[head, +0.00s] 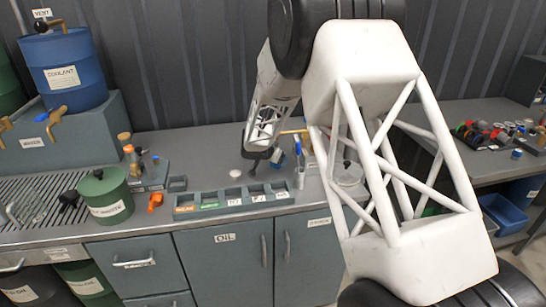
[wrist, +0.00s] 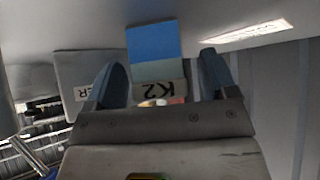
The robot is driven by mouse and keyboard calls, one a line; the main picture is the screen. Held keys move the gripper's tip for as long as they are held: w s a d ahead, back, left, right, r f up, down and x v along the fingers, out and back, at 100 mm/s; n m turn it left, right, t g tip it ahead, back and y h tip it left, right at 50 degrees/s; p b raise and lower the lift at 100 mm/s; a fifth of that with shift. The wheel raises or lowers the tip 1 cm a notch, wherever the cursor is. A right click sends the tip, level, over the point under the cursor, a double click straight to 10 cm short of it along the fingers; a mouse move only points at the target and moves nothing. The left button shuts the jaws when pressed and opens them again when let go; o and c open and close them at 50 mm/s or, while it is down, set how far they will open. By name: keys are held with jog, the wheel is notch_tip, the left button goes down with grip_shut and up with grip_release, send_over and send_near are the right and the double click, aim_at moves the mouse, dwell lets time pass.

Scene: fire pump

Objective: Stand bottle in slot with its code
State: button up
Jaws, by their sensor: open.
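The grey slot rack (head: 222,203) lies along the counter's front, with several slots and coloured or white labels, too small to read surely. My arm hides part of the counter.
A green canister (head: 104,198) and an orange item (head: 155,201) stand left of the rack. A blue coolant drum (head: 64,70) sits on a grey box at the left. A small cup (head: 299,178) stands by the rack's right end. The right counter holds several parts.

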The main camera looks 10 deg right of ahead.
jog(key=shift+w+d+f, duration=0.15)
jog(key=shift+f, duration=0.05)
jog(key=c, duration=1.1)
jog(key=shift+a, duration=0.2)
jog(key=shift+s+a, duration=0.45)
jog(key=shift+a, duration=1)
jog(key=shift+s+a, duration=0.4)
jog(key=shift+a, duration=1)
jog(key=shift+s+a, duration=0.45)
jog(key=shift+a, duration=1)
